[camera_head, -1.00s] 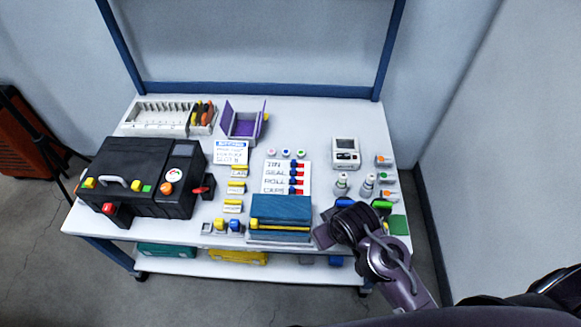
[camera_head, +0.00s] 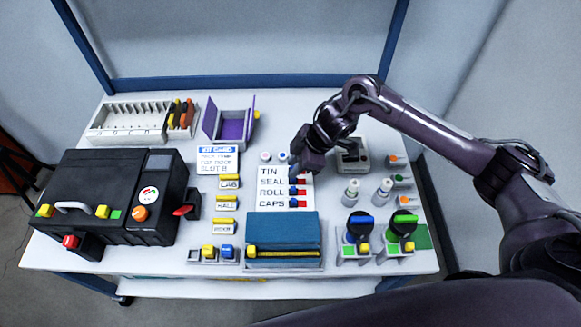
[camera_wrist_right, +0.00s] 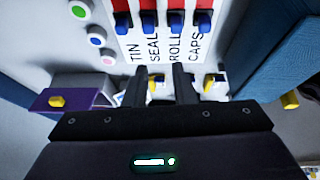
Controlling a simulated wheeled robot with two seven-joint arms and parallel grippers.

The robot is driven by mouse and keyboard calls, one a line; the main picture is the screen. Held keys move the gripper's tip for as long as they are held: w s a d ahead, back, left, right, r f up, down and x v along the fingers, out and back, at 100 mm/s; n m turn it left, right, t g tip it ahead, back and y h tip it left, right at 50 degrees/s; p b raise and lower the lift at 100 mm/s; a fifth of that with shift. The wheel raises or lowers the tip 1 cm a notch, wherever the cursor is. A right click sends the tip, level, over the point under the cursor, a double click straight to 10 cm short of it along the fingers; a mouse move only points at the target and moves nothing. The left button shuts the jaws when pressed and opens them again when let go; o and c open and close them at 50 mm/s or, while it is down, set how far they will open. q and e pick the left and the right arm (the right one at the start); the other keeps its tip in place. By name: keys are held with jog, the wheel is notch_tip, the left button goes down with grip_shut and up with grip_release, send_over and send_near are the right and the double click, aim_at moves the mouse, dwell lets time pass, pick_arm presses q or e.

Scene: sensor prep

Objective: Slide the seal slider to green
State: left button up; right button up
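The checklist board (camera_head: 262,205) reads TIN, SEAL, ROLL and CAPS, with a row of sliders along one edge. The seal slider (camera_wrist_right: 149,20) has a blue knob at the label end of its track, with red showing beyond it. The other sliders beside it also show red and blue. My right gripper (camera_head: 299,172) hovers by the upper right of the board and hides part of the TIN row. In the right wrist view its two dark fingers (camera_wrist_right: 164,75) are apart with nothing between them, short of the knobs. My left gripper is not in view.
A blue box (camera_head: 284,229) stands just in front of the board. Round buttons (camera_head: 266,156) lie behind it, near an open purple box (camera_head: 231,128). White bottles (camera_head: 352,190) and a grey device (camera_head: 351,153) are to the right, below my arm. A black case (camera_head: 110,195) fills the left.

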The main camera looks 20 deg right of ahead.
jog(key=shift+g, duration=0.4)
jog(key=f, duration=0.2)
jog(key=w+f, duration=0.1)
jog(key=f, duration=0.1)
jog(key=f+b, duration=0.1)
jog(key=f, duration=0.1)
jog(key=shift+w+d+f, duration=0.3)
jog(key=shift+d+f, duration=0.05)
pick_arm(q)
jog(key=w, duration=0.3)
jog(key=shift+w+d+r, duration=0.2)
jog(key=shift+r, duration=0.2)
pick_arm(e)
grip_shut()
